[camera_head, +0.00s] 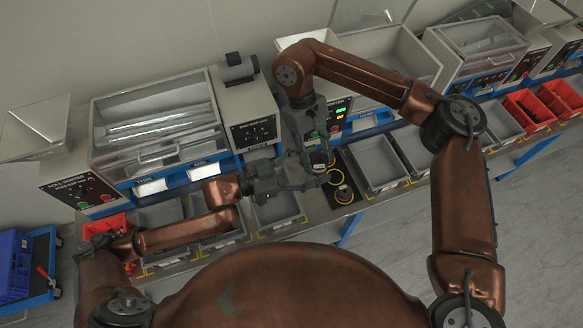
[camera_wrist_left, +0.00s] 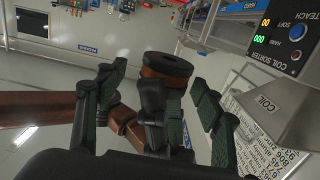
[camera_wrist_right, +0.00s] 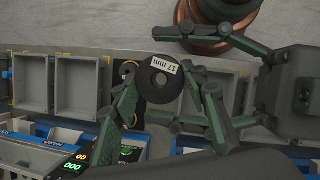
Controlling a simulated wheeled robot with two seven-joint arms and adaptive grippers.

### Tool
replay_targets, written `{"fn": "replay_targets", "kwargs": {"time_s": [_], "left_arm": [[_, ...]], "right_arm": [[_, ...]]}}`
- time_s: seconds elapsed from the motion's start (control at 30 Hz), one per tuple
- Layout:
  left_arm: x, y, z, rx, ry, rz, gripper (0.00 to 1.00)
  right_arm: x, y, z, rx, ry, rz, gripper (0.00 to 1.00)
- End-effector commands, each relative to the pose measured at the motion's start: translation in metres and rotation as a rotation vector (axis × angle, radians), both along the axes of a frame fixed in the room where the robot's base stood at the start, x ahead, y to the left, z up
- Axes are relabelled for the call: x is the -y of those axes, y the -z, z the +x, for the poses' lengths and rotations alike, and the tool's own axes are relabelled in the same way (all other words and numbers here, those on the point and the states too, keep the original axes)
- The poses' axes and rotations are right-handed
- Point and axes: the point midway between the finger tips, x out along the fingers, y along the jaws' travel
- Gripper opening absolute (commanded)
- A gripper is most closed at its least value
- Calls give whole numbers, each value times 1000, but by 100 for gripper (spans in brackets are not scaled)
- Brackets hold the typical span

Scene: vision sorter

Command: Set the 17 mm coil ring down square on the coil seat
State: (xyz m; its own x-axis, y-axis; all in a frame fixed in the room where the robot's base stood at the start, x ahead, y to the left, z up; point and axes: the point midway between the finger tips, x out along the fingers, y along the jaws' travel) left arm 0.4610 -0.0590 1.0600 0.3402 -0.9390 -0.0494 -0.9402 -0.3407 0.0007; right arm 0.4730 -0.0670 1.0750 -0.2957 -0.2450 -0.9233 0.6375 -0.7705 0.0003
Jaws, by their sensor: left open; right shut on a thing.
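The 17 mm coil ring (camera_wrist_right: 158,80) is a black disc with a central hole and a white "17 mm" label. My right gripper (camera_wrist_right: 155,98) is shut on it, one finger on each side. In the head view my right gripper (camera_head: 317,150) points down beside the coil sorter, with the ring (camera_head: 318,166) small at its tips. A dark plate (camera_head: 334,206) with yellow circles and a round post, which looks like the coil seat (camera_head: 344,193), lies just below and right of the ring. My left gripper (camera_head: 296,180) is open and empty, close left of the ring. The ring partly hides the plate in the right wrist view.
Grey bins stand along the bench, one (camera_head: 277,211) left of the plate and one (camera_head: 377,162) right of it. The coil sorter panel (camera_wrist_left: 285,38) rises behind. The two grippers are very close together, with little free room between them.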

Motion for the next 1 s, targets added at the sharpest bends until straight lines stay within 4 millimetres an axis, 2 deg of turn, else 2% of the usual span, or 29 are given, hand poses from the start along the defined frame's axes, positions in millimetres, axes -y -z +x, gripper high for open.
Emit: {"fn": "replay_targets", "kwargs": {"time_s": [0.3, 0.5, 0.77, 1.0], "left_arm": [[-56, -1, -19, -2, -3, 6, 62], [-83, -3, -29, -2, -3, 5, 62], [-96, -5, -35, -1, -1, 2, 62], [-97, -5, -35, 0, -1, 1, 62]], "right_arm": [[0, -1, 0, 0, 0, 0, 9], [0, -1, 0, 0, 0, 0, 9], [2, -3, 0, 1, 11, 1, 9], [25, -31, -11, 1, 158, 1, 9]]}}
